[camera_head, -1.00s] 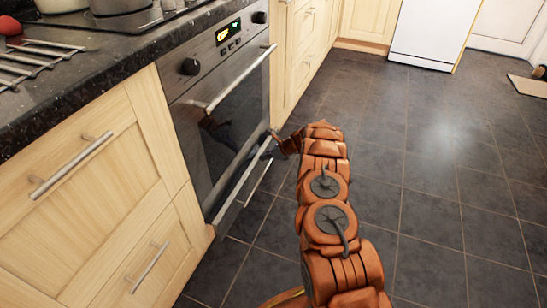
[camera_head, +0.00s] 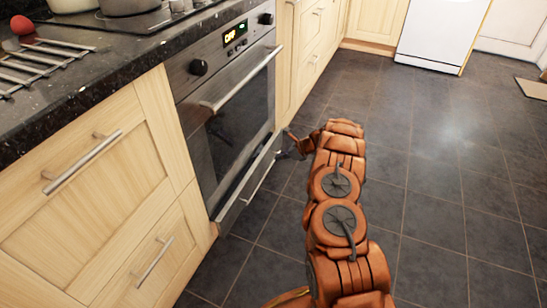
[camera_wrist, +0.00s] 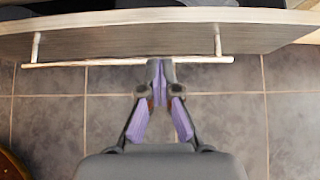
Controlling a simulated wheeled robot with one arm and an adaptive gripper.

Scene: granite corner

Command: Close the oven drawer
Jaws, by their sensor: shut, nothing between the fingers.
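The oven drawer (camera_head: 247,187) is the low front panel under the oven door and stands partly open, with a narrow dark gap behind its top edge. Its bar handle (camera_head: 258,180) runs along the front. In the wrist view the drawer front (camera_wrist: 120,42) spans the top, with the pale handle bar (camera_wrist: 75,64) below it. My gripper (camera_head: 286,154) is just outside the drawer's far end in the head view. In the wrist view my gripper (camera_wrist: 160,66) is shut and empty, its tips overlapping the handle bar right of its middle. Whether they touch it is unclear.
The oven door (camera_head: 235,125) above is shut, with its own handle (camera_head: 240,78). Wooden cabinets (camera_head: 90,215) with bar handles stand on the left under a dark worktop (camera_head: 60,110). The tiled floor (camera_head: 430,170) to the right is clear.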

